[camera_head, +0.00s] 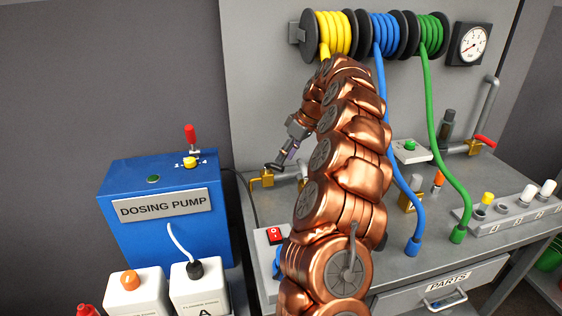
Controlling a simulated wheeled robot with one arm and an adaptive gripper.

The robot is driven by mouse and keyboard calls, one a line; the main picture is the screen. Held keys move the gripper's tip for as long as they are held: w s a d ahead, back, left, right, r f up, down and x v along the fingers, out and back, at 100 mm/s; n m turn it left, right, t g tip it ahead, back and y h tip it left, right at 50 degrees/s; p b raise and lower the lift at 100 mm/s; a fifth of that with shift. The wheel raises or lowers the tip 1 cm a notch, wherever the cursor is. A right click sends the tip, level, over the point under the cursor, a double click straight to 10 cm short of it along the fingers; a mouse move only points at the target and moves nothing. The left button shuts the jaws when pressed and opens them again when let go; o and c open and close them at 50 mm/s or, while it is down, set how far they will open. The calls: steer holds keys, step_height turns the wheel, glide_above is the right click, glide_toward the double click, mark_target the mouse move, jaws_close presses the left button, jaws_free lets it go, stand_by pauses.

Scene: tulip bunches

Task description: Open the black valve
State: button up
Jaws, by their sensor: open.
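A brass valve (261,180) sits on a grey pipe at the back left of the workbench. A dark piece just above it, which looks like its black handle, merges with the tip of my gripper (283,162), so I cannot tell clearly where one ends. My copper arm reaches up from the bench front and bends down to the left, bringing the gripper right above the valve. The gripper is open. Whether its fingers touch the handle, and how the handle is turned, is too small to tell.
A blue dosing pump (168,215) stands left of the valve. A red-handled valve (482,143) is at the back right. Yellow, blue and green hose reels (385,34) hang above, and blue (386,110) and green (432,120) hoses drop to the bench right of my arm.

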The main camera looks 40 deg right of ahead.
steer(key=s+d, duration=0.7)
steer(key=d, duration=0.1)
steer(key=shift+s+d+f, duration=0.15)
steer(key=shift+s+d, duration=0.1)
steer(key=shift+d, duration=0.05)
